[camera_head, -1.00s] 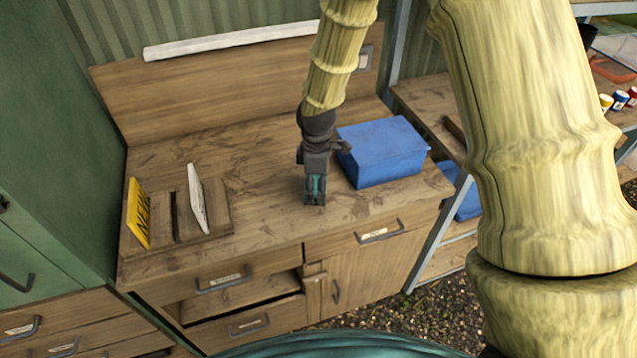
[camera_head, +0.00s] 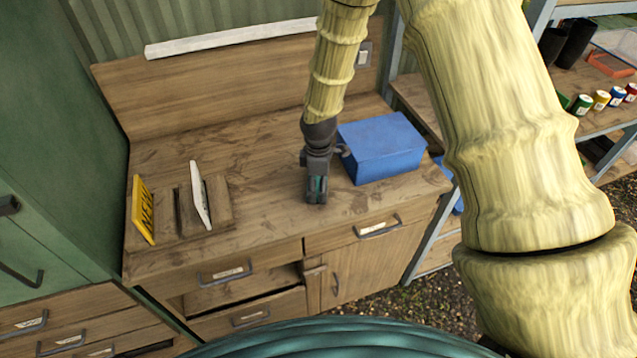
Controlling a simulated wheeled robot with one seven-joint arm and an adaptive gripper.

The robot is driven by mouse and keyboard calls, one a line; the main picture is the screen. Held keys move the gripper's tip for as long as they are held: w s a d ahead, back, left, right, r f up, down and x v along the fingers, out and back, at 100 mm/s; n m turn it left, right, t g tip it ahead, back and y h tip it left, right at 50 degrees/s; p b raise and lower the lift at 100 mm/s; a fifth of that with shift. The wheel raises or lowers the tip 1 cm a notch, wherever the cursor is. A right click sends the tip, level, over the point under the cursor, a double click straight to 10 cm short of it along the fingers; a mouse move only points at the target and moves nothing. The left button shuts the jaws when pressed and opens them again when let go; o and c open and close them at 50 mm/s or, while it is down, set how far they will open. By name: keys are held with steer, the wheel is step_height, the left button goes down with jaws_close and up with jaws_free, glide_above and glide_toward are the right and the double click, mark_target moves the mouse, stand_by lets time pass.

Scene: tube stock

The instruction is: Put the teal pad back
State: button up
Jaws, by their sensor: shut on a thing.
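My gripper (camera_head: 316,196) points down over the wooden bench, left of a blue box. It is shut on a narrow teal thing, which I take for the teal pad (camera_head: 318,184); only a small strip of it shows between the fingers. I cannot tell whether it touches the bench top. A wooden rack (camera_head: 219,206) with slots lies at the bench's left. A yellow pad (camera_head: 143,211) with dark lettering stands in its left part, and a white pad (camera_head: 200,195) leans upright further right. A dark slot lies between them.
The blue box (camera_head: 380,148) stands close to my gripper's right. The bench top (camera_head: 262,190) is clear between rack and gripper. Below are drawers and a dark opening (camera_head: 240,297). A green cabinet (camera_head: 50,130) flanks the left. Shelves with small pots (camera_head: 600,100) stand at right.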

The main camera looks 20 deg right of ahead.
steer(key=shift+f, duration=0.2)
steer(key=o, duration=0.9)
steer(key=shift+c, duration=0.2)
steer(key=shift+r, duration=0.15)
step_height(320, 180, up, 12)
steer(key=b, duration=0.4)
